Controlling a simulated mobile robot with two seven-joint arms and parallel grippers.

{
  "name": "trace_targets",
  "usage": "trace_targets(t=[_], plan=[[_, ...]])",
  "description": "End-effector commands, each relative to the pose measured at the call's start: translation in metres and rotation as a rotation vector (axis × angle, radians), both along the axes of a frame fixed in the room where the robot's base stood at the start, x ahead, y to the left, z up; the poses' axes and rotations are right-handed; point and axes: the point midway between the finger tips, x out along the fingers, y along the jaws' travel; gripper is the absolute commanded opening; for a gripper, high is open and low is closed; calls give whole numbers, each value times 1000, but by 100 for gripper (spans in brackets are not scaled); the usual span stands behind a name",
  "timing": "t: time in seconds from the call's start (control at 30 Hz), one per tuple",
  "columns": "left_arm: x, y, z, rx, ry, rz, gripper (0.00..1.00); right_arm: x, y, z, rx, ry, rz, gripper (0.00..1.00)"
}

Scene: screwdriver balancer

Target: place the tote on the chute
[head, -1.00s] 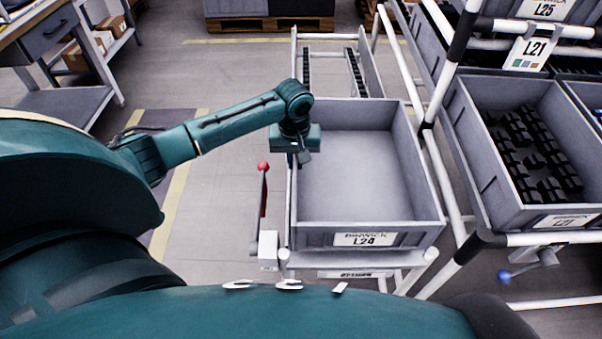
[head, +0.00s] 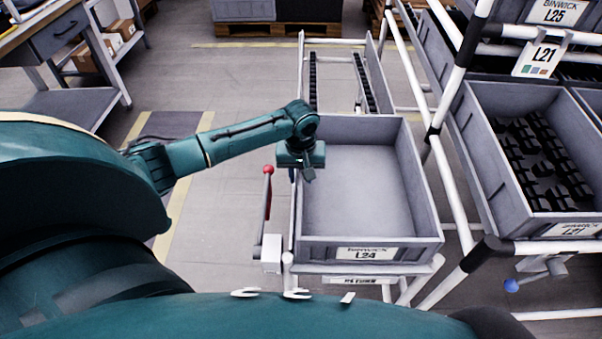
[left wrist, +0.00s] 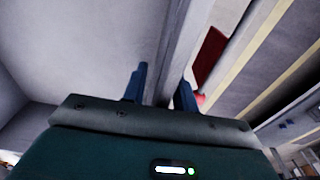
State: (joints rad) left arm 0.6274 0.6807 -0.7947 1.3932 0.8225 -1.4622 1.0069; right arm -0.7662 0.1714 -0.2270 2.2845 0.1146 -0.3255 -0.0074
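The tote (head: 298,250) is an empty grey bin labelled L24, roughly level over the near end of the chute. The chute (head: 338,43) is a grey-sided lane with two dark roller rails, visible behind the tote. The tote hides its near part; I cannot tell whether the tote rests on it. My left gripper (head: 303,176) is at the tote's left wall, pointing down. In the left wrist view its fingers (left wrist: 161,92) straddle the wall, one inside and one outside. My right gripper is not in view.
A red-knobbed lever (head: 268,171) stands just left of the tote. White rack posts (head: 441,107) rise close on its right. A grey bin labelled L21 (head: 482,176) holds dark parts beyond them. A workbench (head: 62,46) stands far left. Open floor lies between bench and chute.

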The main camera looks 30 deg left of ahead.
Motion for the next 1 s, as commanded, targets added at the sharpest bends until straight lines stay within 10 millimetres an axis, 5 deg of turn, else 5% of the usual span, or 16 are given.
trace_targets(t=[0.37, 0.8, 1.0], plan=[[0, 0, 10, 0, -1, 0, 31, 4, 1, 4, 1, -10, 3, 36], [-6, -4, 97, -1, -3, 0, 31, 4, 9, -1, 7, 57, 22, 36], [-7, -5, 118, -1, -1, 0, 31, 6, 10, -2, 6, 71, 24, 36]])
